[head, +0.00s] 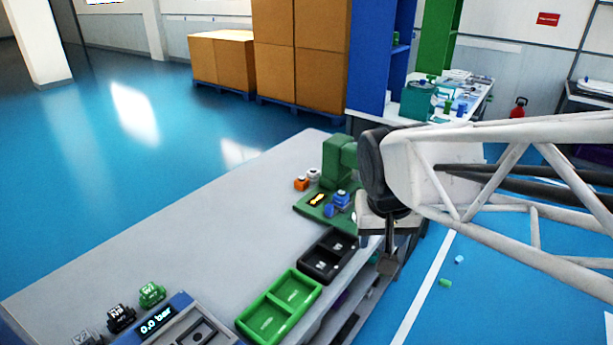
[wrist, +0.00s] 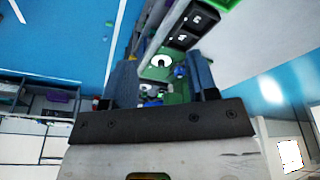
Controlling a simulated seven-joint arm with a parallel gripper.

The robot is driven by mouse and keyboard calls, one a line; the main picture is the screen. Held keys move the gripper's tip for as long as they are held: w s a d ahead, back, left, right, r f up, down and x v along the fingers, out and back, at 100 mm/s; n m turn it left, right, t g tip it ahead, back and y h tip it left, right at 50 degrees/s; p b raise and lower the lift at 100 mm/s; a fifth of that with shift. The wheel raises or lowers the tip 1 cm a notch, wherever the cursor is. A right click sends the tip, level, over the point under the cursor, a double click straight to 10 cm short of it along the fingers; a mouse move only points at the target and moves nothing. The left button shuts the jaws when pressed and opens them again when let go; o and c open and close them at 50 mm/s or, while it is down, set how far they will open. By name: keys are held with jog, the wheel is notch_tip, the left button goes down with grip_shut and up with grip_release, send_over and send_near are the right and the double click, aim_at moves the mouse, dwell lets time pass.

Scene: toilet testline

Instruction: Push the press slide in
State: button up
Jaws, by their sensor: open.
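The green press (head: 341,160) stands on a green base plate (head: 312,207) at the far right end of the grey bench. A blue slide block (head: 342,197) sits low at its front, with a round blue knob (head: 329,210) beside it. A yellow and black striped part (head: 317,199) lies near it on the base. My gripper (head: 388,267) hangs to the right of the press, by the bench edge. In the wrist view my gripper (wrist: 163,75) has its fingers apart with nothing held, and the green base and blue part (wrist: 152,97) show between them, partly hidden.
A black two-part tray (head: 327,256) and a green tray (head: 280,308) lie along the bench edge. Orange and white buttons (head: 302,184) sit left of the press. A pressure display (head: 160,325) reads 0.0 bar. The bench's left middle is clear.

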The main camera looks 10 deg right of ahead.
jog(key=w+f+m+h, duration=0.1)
jog(key=w+f+m, duration=0.1)
jog(key=w, duration=0.9)
jog(key=m+h, duration=0.1)
jog(key=m, duration=0.4)
send_near(329, 206)
notch_tip(329, 206, down, 2)
jog(key=shift+w+d+f+t, duration=0.1)
jog(key=shift+d+f+t, duration=0.1)
jog(key=shift+f+t, duration=0.1)
jog(key=shift+f, duration=0.1)
jog(key=shift+x, duration=3.9)
jog(key=shift+d, duration=0.15)
jog(key=shift+c, duration=0.3)
grip_shut()
